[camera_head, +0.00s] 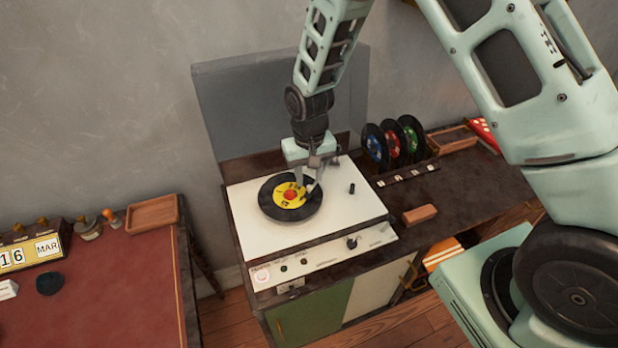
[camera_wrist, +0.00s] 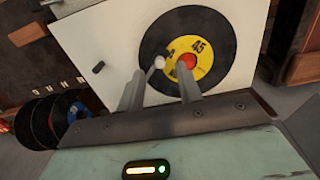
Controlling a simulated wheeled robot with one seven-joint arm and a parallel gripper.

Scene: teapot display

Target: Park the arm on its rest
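The record player (camera_head: 245,228) has a white deck with a black record (camera_head: 275,208) lying on it, yellow-labelled with a red centre. The record also shows in the wrist view (camera_wrist: 215,70). My gripper (camera_head: 306,184) points down over the record's right side, its two fingers apart. In the wrist view, a small pale round-ended piece on a thin rod (camera_wrist: 159,62), seemingly the tonearm's end, shows between the fingers (camera_wrist: 161,70). I cannot tell whether they touch it. The rest of the tonearm is largely hidden by my gripper. A short black post (camera_head: 351,188) stands on the deck to the right.
Several upright records (camera_head: 391,143) stand in a rack right of the player. A reddish-brown block (camera_head: 419,215) lies on the dark cabinet top. A raised clear lid (camera_head: 235,110) is behind the deck. A red-topped desk (camera_head: 110,270) with a calendar (camera_head: 30,250) is at left.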

